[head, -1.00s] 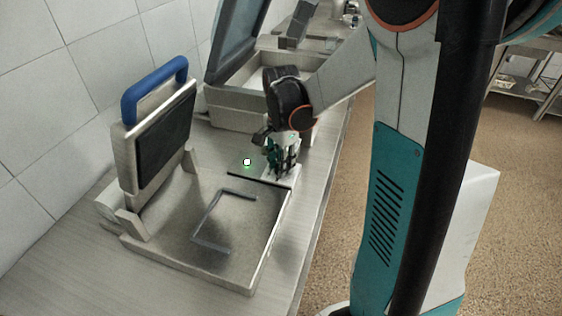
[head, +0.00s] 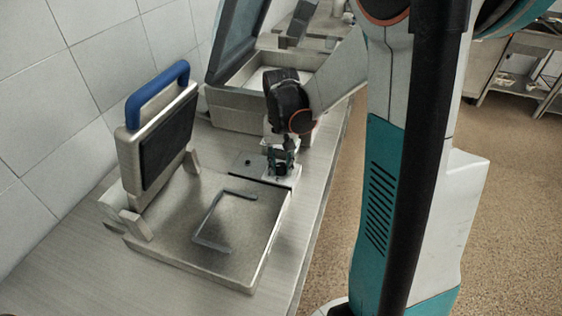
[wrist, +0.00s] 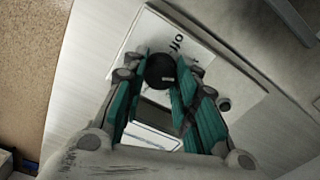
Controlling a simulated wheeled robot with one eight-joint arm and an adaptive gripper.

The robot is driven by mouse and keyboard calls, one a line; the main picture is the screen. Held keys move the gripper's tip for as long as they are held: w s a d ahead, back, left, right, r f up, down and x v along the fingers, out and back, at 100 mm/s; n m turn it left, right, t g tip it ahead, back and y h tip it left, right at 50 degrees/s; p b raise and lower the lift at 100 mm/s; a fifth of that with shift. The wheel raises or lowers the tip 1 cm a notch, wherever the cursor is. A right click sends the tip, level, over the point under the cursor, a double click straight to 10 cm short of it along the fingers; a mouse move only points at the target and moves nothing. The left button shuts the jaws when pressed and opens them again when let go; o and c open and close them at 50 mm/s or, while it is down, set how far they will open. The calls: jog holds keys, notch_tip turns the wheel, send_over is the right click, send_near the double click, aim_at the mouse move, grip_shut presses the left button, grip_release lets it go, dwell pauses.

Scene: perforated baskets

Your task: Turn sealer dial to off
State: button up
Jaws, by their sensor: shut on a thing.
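The sealer (head: 262,262) is a pale machine with its lid (head: 170,140) raised and a blue handle (head: 158,92) on top. Its black round dial (wrist: 160,70) is between the fingers in the wrist view, beside printed "off" lettering (wrist: 177,44). My gripper (head: 279,168) is over the back right corner of the sealer and shut on the dial; it also shows in the wrist view (wrist: 164,68). The fingers hide the dial in the head view. A small round indicator (head: 247,162) on the sealer's panel is dark; it also shows in the wrist view (wrist: 223,104).
A second pale machine (head: 228,107) with its lid raised stands just behind my gripper. The tiled wall (head: 60,90) runs along the left. The bench (head: 70,262) has bare room at front left. A metal shelf (head: 520,85) stands far right.

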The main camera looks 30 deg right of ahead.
aim_at(280, 165)
jog(key=n, duration=0.6)
jog(key=shift+p, duration=0.3)
jog(key=n, duration=0.5)
jog(key=shift+n, duration=0.4)
jog(key=o, duration=1.1)
jog(key=shift+w, duration=0.1)
notch_tip(280, 165, up, 12)
jog(key=shift+a, duration=0.1)
